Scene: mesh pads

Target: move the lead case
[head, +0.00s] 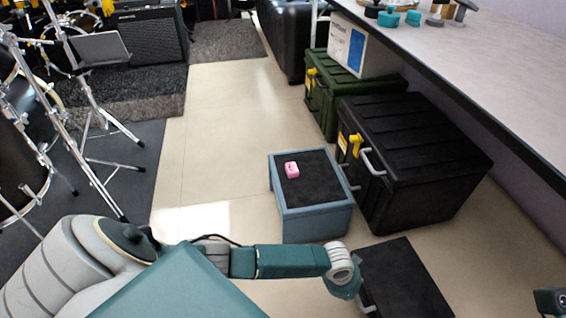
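A small pink case (291,170), which I take to be the lead case, lies on the dark top of a blue-grey box (318,222), toward its left side. My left arm reaches in from the lower left and ends at a teal and white wrist (343,272), in front of the blue-grey box and apart from the pink case. The fingers of my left gripper cannot be made out. At the lower right edge, a dark piece (550,300) shows, perhaps part of my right arm; no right fingers are visible.
A large black case (425,150) and a green case (330,100) stand right of and behind the box, beneath a long counter (500,45). Another black box (405,280) is at the front. Drum stands (90,110) are at left. Tiled floor (215,130) is clear between.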

